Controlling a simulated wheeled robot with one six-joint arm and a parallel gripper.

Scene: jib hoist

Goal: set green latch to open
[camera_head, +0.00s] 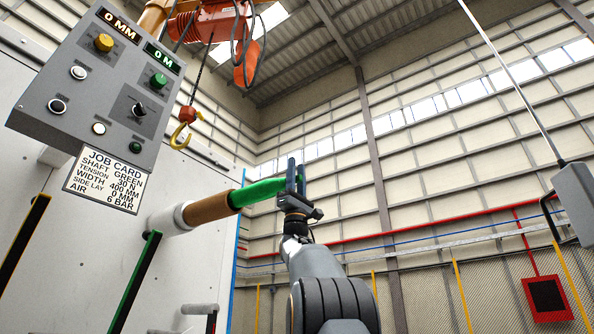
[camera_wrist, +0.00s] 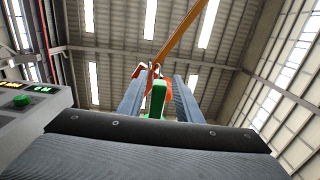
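A green piece (camera_head: 262,192), which looks like the green latch, sticks out at the end of a brown roll core (camera_head: 213,209) on a pale shaft. My gripper (camera_head: 296,177) is raised at the tip of the green piece, with its two fingers pointing up. In the wrist view, the green piece (camera_wrist: 157,98) shows between the two fingers of my gripper (camera_wrist: 158,95). The fingers stand apart, but I cannot tell whether they touch the green piece. Whether the latch is set open or closed does not show clearly.
A grey control panel (camera_head: 95,88) with knobs and a job card (camera_head: 104,181) is at the upper left. An orange hoist (camera_head: 213,22) with a yellow hook (camera_head: 184,131) hangs above. A grey box (camera_head: 577,196) is at the far right. Space right of my arm looks clear.

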